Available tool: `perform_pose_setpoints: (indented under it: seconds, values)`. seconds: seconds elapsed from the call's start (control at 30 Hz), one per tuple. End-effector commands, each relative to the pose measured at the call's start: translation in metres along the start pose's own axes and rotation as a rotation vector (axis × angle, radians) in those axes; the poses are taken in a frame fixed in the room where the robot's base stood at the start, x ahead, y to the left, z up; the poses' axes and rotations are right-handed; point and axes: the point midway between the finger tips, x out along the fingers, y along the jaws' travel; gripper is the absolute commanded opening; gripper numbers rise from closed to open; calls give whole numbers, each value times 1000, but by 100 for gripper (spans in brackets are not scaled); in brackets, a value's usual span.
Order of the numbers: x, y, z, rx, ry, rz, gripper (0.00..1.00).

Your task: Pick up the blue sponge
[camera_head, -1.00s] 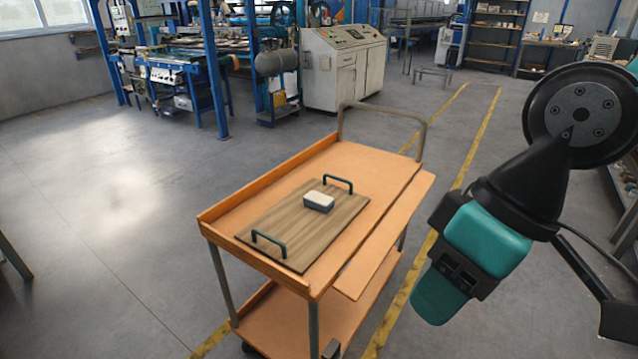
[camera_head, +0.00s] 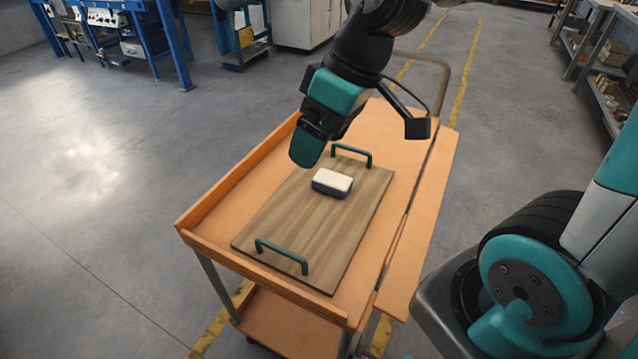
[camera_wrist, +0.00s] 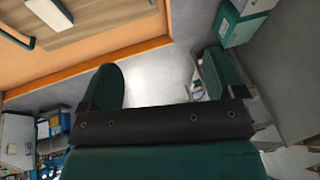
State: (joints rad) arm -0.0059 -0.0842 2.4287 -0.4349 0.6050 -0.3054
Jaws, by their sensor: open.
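The sponge (camera_head: 332,182), with a pale top and a dark blue-grey lower part, lies flat on a wooden board with two dark green handles. Its pale face also shows at the top left of the wrist view (camera_wrist: 48,13). My gripper (camera_head: 308,152) is above the board, to the upper left of the sponge in the head view, and apart from it. In the wrist view my gripper (camera_wrist: 160,62) has its two green fingers spread wide with nothing between them. The sponge is off to the left of the fingers there.
The board (camera_head: 290,224) lies on an orange cart (camera_head: 232,196) with a raised rim. One board handle (camera_head: 282,256) is at the near end, the other (camera_head: 352,154) at the far end, close to my gripper. Shelves (camera_head: 600,75) stand at the right. Floor at the left is clear.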

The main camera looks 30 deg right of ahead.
Motion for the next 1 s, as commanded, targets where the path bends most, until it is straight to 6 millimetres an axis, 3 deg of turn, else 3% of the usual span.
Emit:
perform_pose_setpoints:
  seconds: [0.03, 0.1, 0.2, 0.3, 0.43, 0.8, 1.0]
  values:
    - [24, 45, 1, 19, 17, 31, 88]
    - [39, 98, 1, 9, 46, 79, 88]
    - [55, 164, 12, -7, 69, 144, 88]
    - [64, 207, 25, -20, 76, 190, 88]
    - [74, 229, 32, -33, 78, 213, 88]
    - [151, 245, 26, -34, 76, 212, 88]
    - [178, 252, 24, -33, 77, 215, 88]
